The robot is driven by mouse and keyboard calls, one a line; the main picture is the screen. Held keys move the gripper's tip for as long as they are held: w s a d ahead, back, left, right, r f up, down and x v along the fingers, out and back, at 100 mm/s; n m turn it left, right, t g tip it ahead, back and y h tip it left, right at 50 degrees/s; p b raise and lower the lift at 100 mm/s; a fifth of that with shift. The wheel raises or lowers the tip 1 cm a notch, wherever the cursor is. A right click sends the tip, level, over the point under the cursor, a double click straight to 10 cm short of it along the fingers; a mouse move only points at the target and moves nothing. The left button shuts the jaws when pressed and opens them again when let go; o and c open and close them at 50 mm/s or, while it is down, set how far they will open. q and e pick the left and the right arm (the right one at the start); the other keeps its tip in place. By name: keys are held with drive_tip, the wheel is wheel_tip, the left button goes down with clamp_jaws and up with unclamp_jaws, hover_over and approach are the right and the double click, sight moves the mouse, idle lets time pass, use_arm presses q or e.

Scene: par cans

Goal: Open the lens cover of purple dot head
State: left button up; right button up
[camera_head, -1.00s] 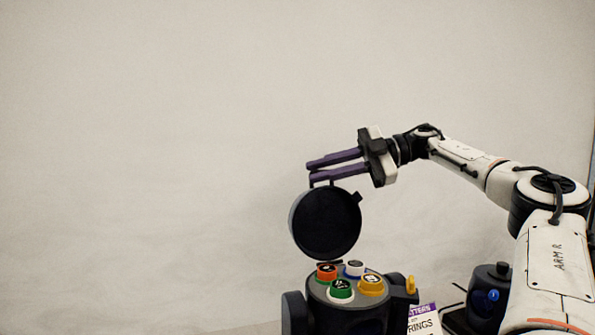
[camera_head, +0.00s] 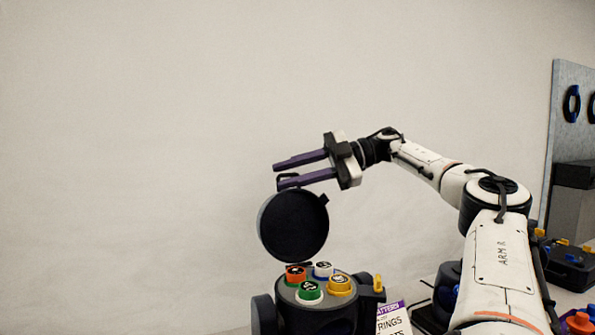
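The par can head (camera_head: 318,318) stands at the bottom centre with its round black lens cover (camera_head: 293,226) swung up, standing nearly upright above the lenses. Orange, white, green and yellow round lenses show uncovered on its top. I see no purple dot on this head. My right gripper (camera_head: 278,175) is just above the cover, its two purple fingers parted and pointing left. A small tab (camera_head: 286,179) at the cover's top edge shows at the lower finger's tip; whether they touch I cannot tell. My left gripper is out of view.
A white card with a purple band (camera_head: 392,320) lies right of the head. Another dark head is partly hidden behind my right arm. A grey pegboard (camera_head: 567,130) with hanging rings and a dark case (camera_head: 568,268) are at the far right. The space left of the cover is clear.

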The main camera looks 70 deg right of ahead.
drive_tip(key=shift+s+d, duration=0.2)
drive_tip(key=shift+d, duration=0.2)
drive_tip(key=p+v, duration=0.1)
drive_tip(key=v, duration=0.7)
drive_tip(key=shift+a+r+p, duration=0.15)
drive_tip(key=shift+r+p, duration=0.05)
drive_tip(key=shift+p, duration=0.1)
drive_tip(key=shift+p+v, duration=0.3)
drive_tip(key=shift+v, duration=0.5)
drive_tip(key=shift+s+f, duration=0.1)
drive_tip(key=shift+f, duration=0.05)
